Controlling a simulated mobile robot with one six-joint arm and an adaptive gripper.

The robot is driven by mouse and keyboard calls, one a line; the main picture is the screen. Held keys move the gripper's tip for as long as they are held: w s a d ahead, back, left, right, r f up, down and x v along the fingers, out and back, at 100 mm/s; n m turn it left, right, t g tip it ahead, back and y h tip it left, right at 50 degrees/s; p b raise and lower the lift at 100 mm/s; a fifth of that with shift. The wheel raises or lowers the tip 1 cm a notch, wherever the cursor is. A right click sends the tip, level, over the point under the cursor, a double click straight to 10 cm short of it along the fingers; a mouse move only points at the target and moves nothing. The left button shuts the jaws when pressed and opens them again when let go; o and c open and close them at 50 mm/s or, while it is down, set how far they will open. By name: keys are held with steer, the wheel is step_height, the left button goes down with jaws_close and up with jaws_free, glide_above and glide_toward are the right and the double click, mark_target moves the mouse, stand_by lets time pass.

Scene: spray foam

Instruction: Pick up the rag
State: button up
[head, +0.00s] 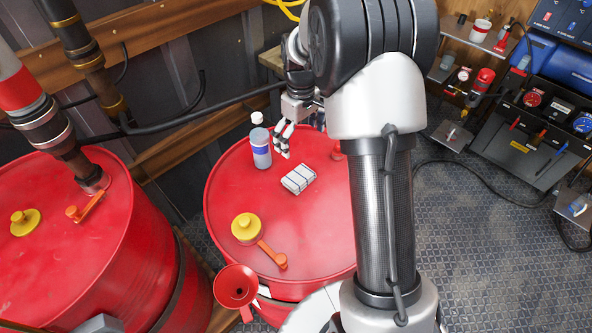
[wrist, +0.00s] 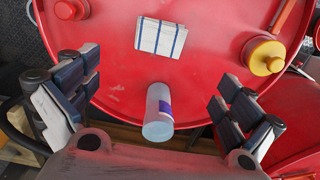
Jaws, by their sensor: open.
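The rag (head: 298,179) is a small folded white cloth with dark stripes, lying flat on top of a red drum (head: 225,200). In the wrist view the rag (wrist: 162,37) lies on the drum top, beyond the fingers and the bottle. My gripper (head: 303,140) is above the far part of the drum top, apart from the rag. In the wrist view its two fingers (wrist: 162,112) are spread wide with nothing held between them. My arm hides the right part of the drum top in the head view.
A bottle with a blue label (head: 261,148) stands on the drum, between the fingers in the wrist view (wrist: 158,112). A yellow cap (head: 246,228) with an orange handle (head: 272,256) lies nearer. A red funnel (head: 236,287) is at the drum's front edge. Another red drum (head: 70,270) stands left.

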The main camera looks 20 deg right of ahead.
mark_target(299, 176)
step_height(299, 176, down, 16)
steer(key=b, duration=0.5)
steer(key=shift+w+f, duration=0.1)
steer(key=shift+f, duration=0.05)
steer(key=c, duration=0.9)
step_height(299, 176, up, 20)
steer(key=p, duration=0.5)
